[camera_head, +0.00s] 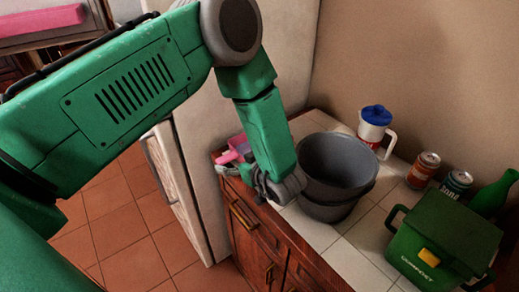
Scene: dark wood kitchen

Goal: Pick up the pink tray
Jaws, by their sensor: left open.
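A small pink tray-like object (236,149) lies on the back left end of the tiled counter, partly hidden by my left arm. My left gripper (250,176) is open beside it, at the counter's front left edge. The gripper is small and dark here, and I cannot tell whether a finger touches the pink object. A long pink block-like thing (40,20) also shows at the top left, on a separate surface. My right gripper is not in view.
A grey bucket (335,170) stands close right of my left gripper. Further right are a blue-lidded pitcher (374,128), two cans (423,170), a green bottle (494,194) and a green compost bin (440,240). A pale fridge-like panel (200,190) stands left of the counter.

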